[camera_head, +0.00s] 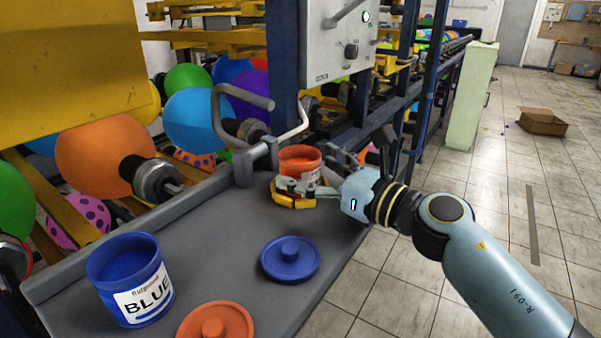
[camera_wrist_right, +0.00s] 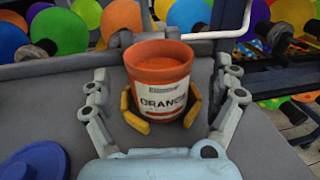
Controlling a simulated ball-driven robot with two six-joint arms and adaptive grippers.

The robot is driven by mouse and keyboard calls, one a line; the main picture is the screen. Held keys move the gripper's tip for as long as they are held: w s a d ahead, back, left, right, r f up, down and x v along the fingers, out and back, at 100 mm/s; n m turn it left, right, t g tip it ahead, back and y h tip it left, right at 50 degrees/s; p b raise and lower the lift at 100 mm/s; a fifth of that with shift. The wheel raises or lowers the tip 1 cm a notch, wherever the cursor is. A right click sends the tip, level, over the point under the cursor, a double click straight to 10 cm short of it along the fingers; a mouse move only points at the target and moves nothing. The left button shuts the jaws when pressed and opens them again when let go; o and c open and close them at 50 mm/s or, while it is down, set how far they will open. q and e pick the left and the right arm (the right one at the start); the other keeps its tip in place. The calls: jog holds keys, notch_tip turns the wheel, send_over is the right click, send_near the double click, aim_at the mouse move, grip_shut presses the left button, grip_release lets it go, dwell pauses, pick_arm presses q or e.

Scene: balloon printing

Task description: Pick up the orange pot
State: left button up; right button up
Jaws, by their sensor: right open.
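The orange pot (camera_head: 300,159) stands upright on the grey table near its far right end, beside a metal handle. In the right wrist view the orange pot (camera_wrist_right: 158,75) shows its white ORANGE label and orange paint inside. My right gripper (camera_head: 296,193) is open, with its fingers on both sides of the pot. In the right wrist view the yellow fingertips of the right gripper (camera_wrist_right: 160,112) are around the lower part of the pot. I cannot tell whether they touch it. My left gripper is not in view.
A blue pot (camera_head: 128,281) stands at the table's near left. A blue lid (camera_head: 290,258) and an orange lid (camera_head: 216,322) lie on the table. A grey bent handle (camera_head: 243,130) rises close to the orange pot. Balloons and machinery stand behind.

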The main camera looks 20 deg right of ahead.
jog(key=x, duration=0.3)
jog(key=shift+s, duration=0.1)
jog(key=c, duration=1.4)
